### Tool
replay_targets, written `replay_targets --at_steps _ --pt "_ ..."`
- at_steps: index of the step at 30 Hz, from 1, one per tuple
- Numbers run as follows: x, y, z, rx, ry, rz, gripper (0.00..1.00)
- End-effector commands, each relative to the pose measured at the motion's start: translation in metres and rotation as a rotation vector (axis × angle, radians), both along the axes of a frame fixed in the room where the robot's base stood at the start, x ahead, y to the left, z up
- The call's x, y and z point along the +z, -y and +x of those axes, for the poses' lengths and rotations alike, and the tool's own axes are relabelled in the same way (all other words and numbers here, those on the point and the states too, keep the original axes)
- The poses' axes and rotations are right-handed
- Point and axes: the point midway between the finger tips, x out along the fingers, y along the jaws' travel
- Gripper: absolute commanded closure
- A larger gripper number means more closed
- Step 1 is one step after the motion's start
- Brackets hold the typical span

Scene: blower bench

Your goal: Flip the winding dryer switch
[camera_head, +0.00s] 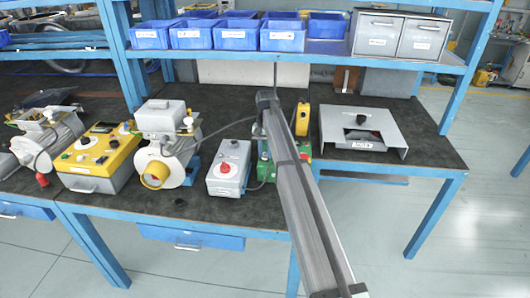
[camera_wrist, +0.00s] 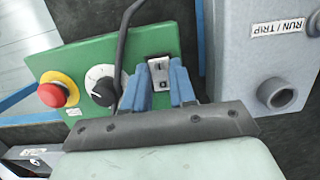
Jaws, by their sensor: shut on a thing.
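A green control box (camera_wrist: 110,65) fills the middle of the wrist view. It carries a pale rocker switch (camera_wrist: 159,70) marked I and O, a dial (camera_wrist: 102,86) and a red stop button (camera_wrist: 52,94) on a yellow base. My gripper (camera_wrist: 161,78) has its two blue fingers on either side of the switch, shut on it. The fingers hide its sides, and which way it is tipped is unclear. In the head view, part of the green box (camera_head: 264,170) shows, and my arm covers its front and the gripper.
A grey box (camera_wrist: 262,55) labelled RUN/TRIP stands close to the right in the wrist view. A black cable crosses the green box beside the dial. In the head view, a grey box with a red knob (camera_head: 227,177) stands left, and a grey metal housing (camera_head: 358,132) stands right.

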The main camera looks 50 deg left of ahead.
Motion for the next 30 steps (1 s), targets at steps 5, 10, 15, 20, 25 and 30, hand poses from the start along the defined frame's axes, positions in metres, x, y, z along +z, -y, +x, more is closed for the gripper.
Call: replay_targets --at_steps 5,10,15,20,25,30 --pt "0.0 -0.0033 0.002 0.0 -0.053 -0.052 1.0" --pt "0.0003 -0.002 0.0013 0.001 -0.06 -0.059 1.0" --pt "0.0003 -0.0019 0.0013 0.001 -0.06 -0.058 0.74" --pt "0.0003 -0.0019 0.0015 0.0 -0.059 -0.057 0.58" --pt "0.0004 -0.0018 0.0016 0.0 -0.058 -0.057 0.49" --pt "0.0008 -0.002 0.0018 0.0 -0.057 -0.057 0.49"
